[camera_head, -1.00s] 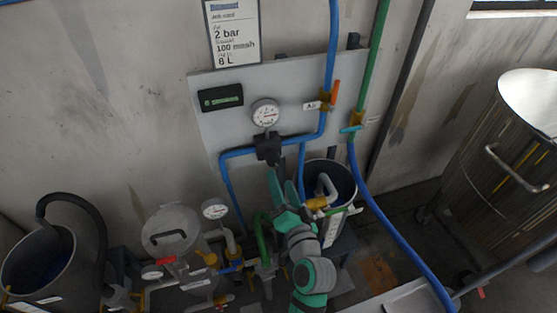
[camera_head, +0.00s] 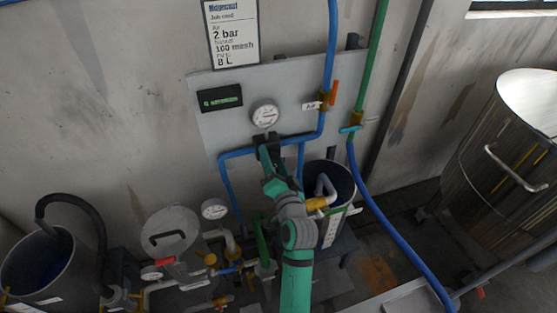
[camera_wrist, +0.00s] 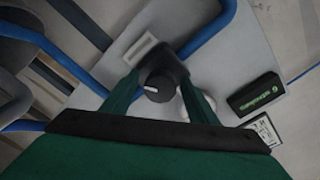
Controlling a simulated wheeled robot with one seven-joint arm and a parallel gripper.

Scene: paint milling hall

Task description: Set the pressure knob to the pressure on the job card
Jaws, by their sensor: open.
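The job card (camera_head: 232,32) hangs on the wall at the top and reads Air 2 bar, 100 mesh and a last line of 8 L or 6 L. The round pressure gauge (camera_head: 265,115) is on the grey panel; its reading is too small to tell. The dark regulator below it is mostly hidden by my gripper (camera_head: 266,150). In the wrist view the black pressure knob (camera_wrist: 159,86) with a white pointer mark faces the camera. My gripper (camera_wrist: 160,98) is open, with one green finger on each side of the knob. I cannot tell whether the fingers touch it.
A blue pipe (camera_head: 330,60) runs beside the gauge to an orange-handled valve (camera_head: 334,92). A small dark display (camera_head: 220,98) is at the panel's left. A bucket (camera_head: 335,180) stands behind my arm; a large steel drum (camera_head: 500,150) stands right.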

